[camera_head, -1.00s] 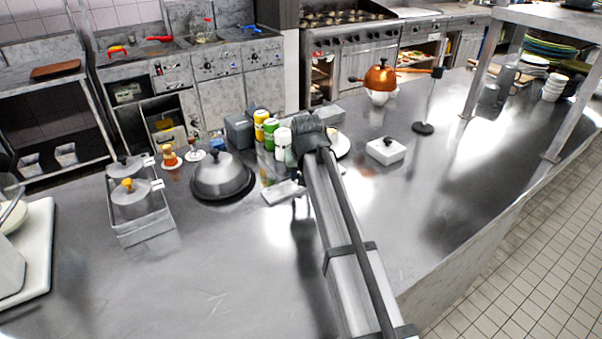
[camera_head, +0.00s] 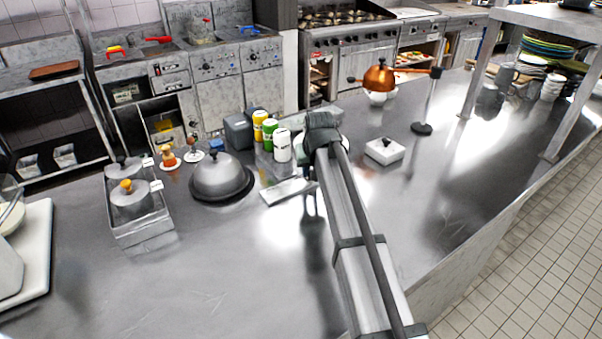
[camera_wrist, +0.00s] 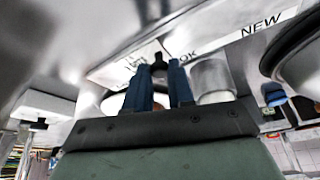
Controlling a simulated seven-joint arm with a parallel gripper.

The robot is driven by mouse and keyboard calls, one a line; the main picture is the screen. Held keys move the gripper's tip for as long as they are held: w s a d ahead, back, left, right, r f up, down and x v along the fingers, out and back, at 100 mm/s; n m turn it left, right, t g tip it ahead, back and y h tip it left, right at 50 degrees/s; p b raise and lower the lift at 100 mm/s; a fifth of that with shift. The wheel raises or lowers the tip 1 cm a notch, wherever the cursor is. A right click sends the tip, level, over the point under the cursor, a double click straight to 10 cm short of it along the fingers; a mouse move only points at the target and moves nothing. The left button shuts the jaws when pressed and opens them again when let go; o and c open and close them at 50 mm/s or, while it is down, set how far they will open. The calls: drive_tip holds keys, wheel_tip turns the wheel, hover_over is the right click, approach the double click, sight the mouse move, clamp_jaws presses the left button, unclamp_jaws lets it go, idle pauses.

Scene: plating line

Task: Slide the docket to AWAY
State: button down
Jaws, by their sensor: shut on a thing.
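A pale strip (camera_head: 288,190) lies on the steel counter, left of my arm. In the wrist view the strip (camera_wrist: 225,42) reads NEW at the right, and letters ending in OK show nearer my fingers. My gripper (camera_wrist: 159,68) has its two blue fingers close together on a small dark piece at the strip, which I take to be the docket (camera_wrist: 158,56). A small white patch with blurred writing shows just left of the fingers. I cannot read AWAY. In the head view my wrist hides the fingertips and the docket.
A domed lid (camera_head: 220,177) stands left of the strip. Yellow, green and white cans (camera_head: 283,146) stand behind it.

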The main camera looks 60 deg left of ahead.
drive_tip(key=w, duration=0.7)
drive_tip(key=c, duration=1)
unclamp_jaws()
drive_tip(key=shift+c, duration=0.2)
drive_tip(key=shift+o, duration=0.3)
drive_tip(key=shift+s+r, duration=0.1)
drive_tip(key=v, duration=1.3)
drive_tip(key=shift+d+r, duration=0.25)
